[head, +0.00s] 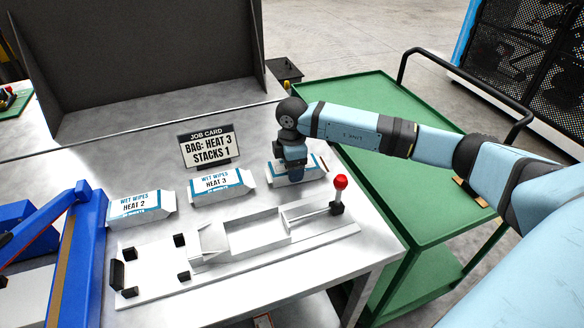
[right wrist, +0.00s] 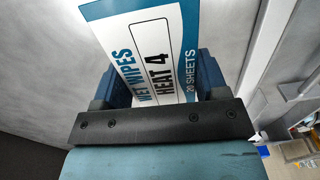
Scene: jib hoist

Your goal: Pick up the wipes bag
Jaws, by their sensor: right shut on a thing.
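Three white and blue wet wipes bags stand in a row on the light bench. The left one (head: 138,206) reads HEAT 2, the middle one (head: 217,185) reads HEAT 3. The right bag (head: 314,164) is under my right gripper (head: 292,173) and partly hidden by it. In the right wrist view this bag (right wrist: 135,25) reads HEAT 4, 20 SHEETS, and sits between the two blue fingers. The right gripper is shut on it; whether it is clear of the bench I cannot tell. A job card (head: 209,147) behind reads BAG: HEAT 3, STACKS 1. My left gripper is not in view.
A white fixture with black corner posts (head: 245,238) and a red-knobbed lever (head: 340,183) lies in front of the bags. A blue frame (head: 72,255) stands at left, a dark panel (head: 140,55) behind.

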